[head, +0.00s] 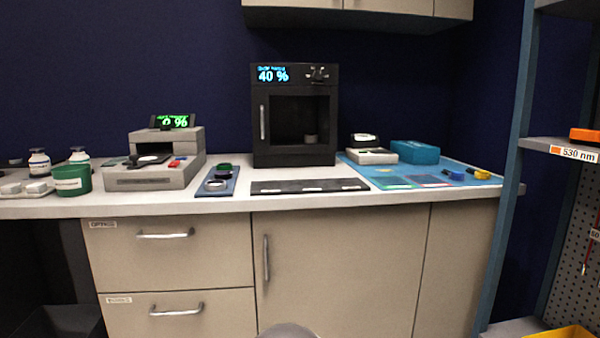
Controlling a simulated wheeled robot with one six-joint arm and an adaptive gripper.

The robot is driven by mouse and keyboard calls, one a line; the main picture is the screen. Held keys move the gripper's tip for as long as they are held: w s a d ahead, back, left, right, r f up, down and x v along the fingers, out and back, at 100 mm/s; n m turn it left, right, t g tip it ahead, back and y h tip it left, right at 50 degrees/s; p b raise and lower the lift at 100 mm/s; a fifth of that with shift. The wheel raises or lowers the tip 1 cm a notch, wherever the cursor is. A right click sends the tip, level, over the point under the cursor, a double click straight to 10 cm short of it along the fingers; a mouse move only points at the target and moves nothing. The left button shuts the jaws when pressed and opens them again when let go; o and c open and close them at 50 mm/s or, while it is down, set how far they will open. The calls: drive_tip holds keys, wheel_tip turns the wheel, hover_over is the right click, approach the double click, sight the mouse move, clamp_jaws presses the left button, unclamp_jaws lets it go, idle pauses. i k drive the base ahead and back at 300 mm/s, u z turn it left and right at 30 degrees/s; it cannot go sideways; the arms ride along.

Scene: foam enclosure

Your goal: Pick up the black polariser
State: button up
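A narrow blue-grey tray (231,189) lies on the counter, left of the middle. It holds small round parts: a green-rimmed one at the back, a dark one (222,175) in the middle, and a dark-rimmed disc with a pale face (215,184) at the front. A black round part (150,159) also lies on top of the grey bench device (150,180) to the left. I cannot tell for sure which of these is the black polariser. My gripper is not in view.
A black cabinet (292,147) reading 40 % stands behind a dark mat (310,187). A blue mat (480,181) with small items and a blue box (415,152) is right. A green cup (72,180) stands left. A shelf rack (508,170) bounds the right side.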

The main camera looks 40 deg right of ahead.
sight(222, 174)
drive_tip(key=z, duration=0.8)
drive_tip(key=i, duration=0.4)
